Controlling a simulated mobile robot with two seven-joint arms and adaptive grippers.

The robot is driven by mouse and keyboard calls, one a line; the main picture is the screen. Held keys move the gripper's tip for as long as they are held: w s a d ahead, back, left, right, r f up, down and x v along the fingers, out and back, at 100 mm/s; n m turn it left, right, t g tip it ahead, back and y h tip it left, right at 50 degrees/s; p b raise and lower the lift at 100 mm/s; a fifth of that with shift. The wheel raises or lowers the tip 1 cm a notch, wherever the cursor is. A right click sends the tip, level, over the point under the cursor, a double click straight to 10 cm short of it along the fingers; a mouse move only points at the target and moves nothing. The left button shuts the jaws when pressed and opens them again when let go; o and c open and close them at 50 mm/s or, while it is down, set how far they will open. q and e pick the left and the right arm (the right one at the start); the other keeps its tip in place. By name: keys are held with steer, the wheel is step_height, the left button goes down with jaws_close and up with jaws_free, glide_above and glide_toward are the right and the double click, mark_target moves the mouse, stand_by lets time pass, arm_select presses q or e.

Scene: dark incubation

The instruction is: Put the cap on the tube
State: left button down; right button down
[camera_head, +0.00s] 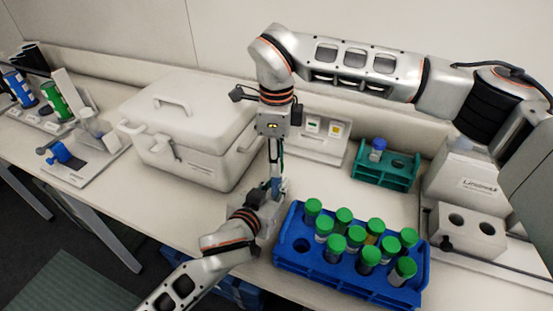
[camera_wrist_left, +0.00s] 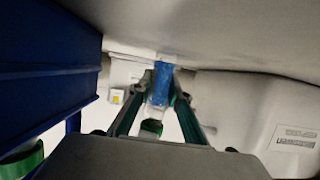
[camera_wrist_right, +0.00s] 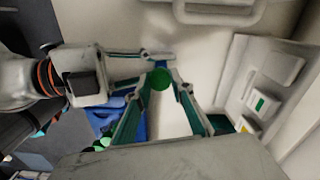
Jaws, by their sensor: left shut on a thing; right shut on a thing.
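My right gripper (camera_head: 275,160) points down from above, behind the blue rack. It is shut on a green cap (camera_wrist_right: 160,78), which shows as a round disc between its fingertips in the right wrist view. My left gripper (camera_head: 273,190) reaches in from below left and meets the same spot. It is shut on a tube, whose blue part (camera_wrist_left: 161,83) shows between its fingertips in the left wrist view. The tube is mostly hidden by the fingers in the head view. I cannot tell whether cap and tube touch.
The blue rack (camera_head: 345,278) holds several green-capped tubes and has an empty hole at its left. A teal rack (camera_head: 372,178) with a blue-capped tube stands behind. A white lidded box (camera_head: 190,125) is left; a white machine (camera_head: 465,185) is right.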

steer(key=m, duration=1)
steer(key=shift+m, duration=0.3)
steer(key=m, duration=0.8)
steer(key=shift+m, duration=0.4)
steer(key=c, duration=1.7)
jaws_free()
step_height(320, 180, up, 12)
